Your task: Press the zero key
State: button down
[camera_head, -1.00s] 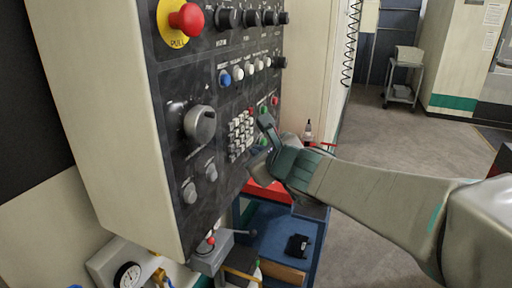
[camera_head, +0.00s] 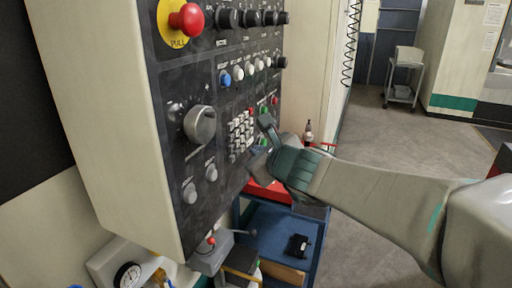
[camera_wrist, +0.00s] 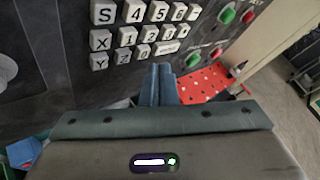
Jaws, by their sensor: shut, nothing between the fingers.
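The keypad (camera_head: 241,136) is on the dark control panel, with small pale keys in rows. In the head view my gripper (camera_head: 254,162) is by the lower right of the keypad. I cannot tell whether it touches the panel.
Green and red buttons (camera_wrist: 228,15) sit right of the keypad. A large rotary knob (camera_head: 200,124) and a red emergency stop (camera_head: 187,18) are on the panel's left. A red perforated tray (camera_wrist: 203,84) is below, on a blue cart (camera_head: 268,236). Open floor lies to the right.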

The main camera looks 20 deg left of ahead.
jog(key=shift+a, duration=0.15)
jog(key=shift+a+b, duration=0.3)
jog(key=shift+b, duration=0.05)
jog(key=shift+a+b, duration=0.3)
jog(key=shift+a, duration=0.1)
dwell(0.8)
jog(key=shift+d, duration=0.1)
jog(key=shift+d+p, duration=0.35)
jog(key=shift+d, duration=0.4)
jog(key=d+p, duration=0.1)
jog(key=d, duration=0.4)
jog(key=shift+s+p, duration=0.2)
jog(key=shift+p, duration=0.1)
